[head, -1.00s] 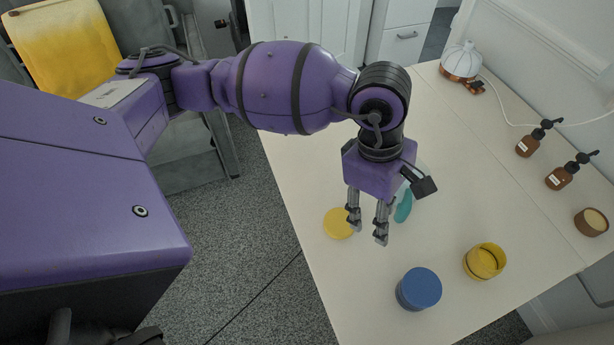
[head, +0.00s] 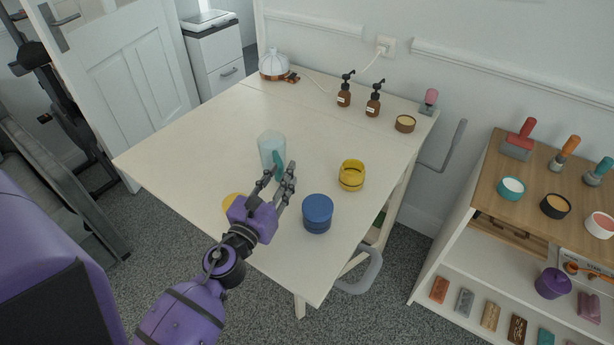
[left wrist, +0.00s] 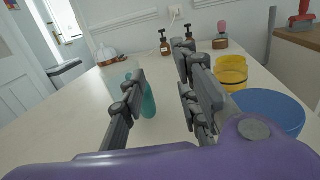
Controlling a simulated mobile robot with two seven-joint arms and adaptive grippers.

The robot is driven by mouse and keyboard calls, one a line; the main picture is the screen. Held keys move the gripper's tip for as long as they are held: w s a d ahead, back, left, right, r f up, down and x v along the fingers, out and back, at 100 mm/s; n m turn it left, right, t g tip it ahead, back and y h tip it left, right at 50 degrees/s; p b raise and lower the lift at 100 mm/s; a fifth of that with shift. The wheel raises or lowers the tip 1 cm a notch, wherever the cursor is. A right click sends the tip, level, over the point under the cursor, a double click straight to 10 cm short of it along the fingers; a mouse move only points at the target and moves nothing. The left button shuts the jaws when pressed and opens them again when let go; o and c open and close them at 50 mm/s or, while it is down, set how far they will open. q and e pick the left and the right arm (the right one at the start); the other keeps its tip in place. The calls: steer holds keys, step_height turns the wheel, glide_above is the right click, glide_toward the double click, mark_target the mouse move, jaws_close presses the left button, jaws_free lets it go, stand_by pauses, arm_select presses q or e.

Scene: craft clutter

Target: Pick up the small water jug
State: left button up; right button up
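The small water jug (head: 270,146) stands upright on the table, a clear, pale-blue vessel with a teal handle (head: 279,168) facing my gripper. My left gripper (head: 280,175) is open, its fingertips close to the handle in the head view. In the left wrist view the handle (left wrist: 149,101) appears in the gap between the spread fingers (left wrist: 161,62), nearer the left finger. That finger partly covers the clear body. I cannot tell whether a finger touches the handle. My right gripper is not in view.
A yellow disc (head: 231,200) lies partly behind the gripper. Brown pump bottles (head: 344,92) stand at the back. The table's left part (head: 190,140) is clear.

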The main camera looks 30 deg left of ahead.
mark_target(279, 169)
arm_select(q)
steer(key=shift+n+g+y, duration=0.4)
steer(key=shift+g+y, duration=0.1)
steer(key=shift+y, duration=0.2)
steer(key=f, duration=0.1)
steer(key=s+a+f, duration=0.1)
steer(key=a+f, duration=0.1)
steer(key=f, duration=0.1)
steer(key=shift+s+a+f+b, duration=0.1)
steer(key=shift+s+b, duration=0.3)
steer(key=w, duration=0.2)
steer(key=shift+w+a+p, duration=0.3)
steer(key=shift+a, duration=0.1)
steer(key=w, duration=0.2)
steer(key=w+a, duration=0.1)
steer(key=w, duration=0.1)
steer(key=shift+w+a+p, duration=0.1)
steer(key=shift+w+p, duration=0.15)
steer(key=shift+p, duration=0.05)
steer(key=shift+w, duration=0.25)
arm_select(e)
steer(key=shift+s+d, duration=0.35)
arm_select(q)
jaws_close()
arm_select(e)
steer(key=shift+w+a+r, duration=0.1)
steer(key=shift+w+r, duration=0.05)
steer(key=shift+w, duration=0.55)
